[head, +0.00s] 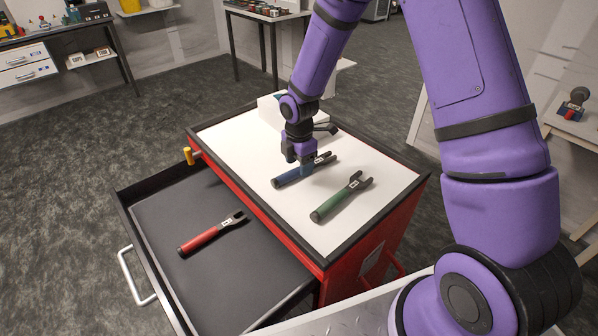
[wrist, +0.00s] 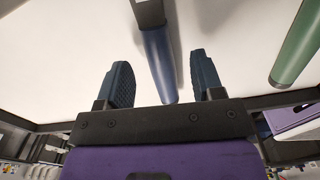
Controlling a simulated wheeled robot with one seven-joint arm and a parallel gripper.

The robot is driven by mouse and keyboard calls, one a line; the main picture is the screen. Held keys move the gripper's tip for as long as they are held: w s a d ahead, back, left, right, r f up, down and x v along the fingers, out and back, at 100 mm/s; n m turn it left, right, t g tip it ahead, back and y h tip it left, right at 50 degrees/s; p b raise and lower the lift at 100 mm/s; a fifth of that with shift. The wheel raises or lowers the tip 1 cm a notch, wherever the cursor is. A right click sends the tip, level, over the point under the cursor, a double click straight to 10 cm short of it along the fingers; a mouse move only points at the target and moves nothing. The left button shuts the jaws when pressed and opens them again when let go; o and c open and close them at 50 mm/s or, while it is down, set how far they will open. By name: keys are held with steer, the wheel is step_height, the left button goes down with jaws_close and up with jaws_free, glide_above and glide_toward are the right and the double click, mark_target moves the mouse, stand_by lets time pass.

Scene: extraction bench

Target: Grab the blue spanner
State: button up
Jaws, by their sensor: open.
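The blue spanner (head: 290,177) lies on the white top of the red cart, its dark jaw end toward the upper right. My gripper (head: 306,170) is right over its middle, pointing down. In the wrist view the blue spanner (wrist: 160,62) runs between the two open fingers of my gripper (wrist: 160,82), with a gap on each side. The left gap looks wider than the right. I cannot tell how far the fingertips are above the cart top.
A green spanner (head: 333,203) lies to the right on the cart top (head: 270,212). A red spanner (head: 207,235) lies in the open drawer (head: 160,215).

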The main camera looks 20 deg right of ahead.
steer(key=shift+f, duration=1.15)
steer(key=c, duration=1.1)
steer(key=shift+r, duration=0.1)
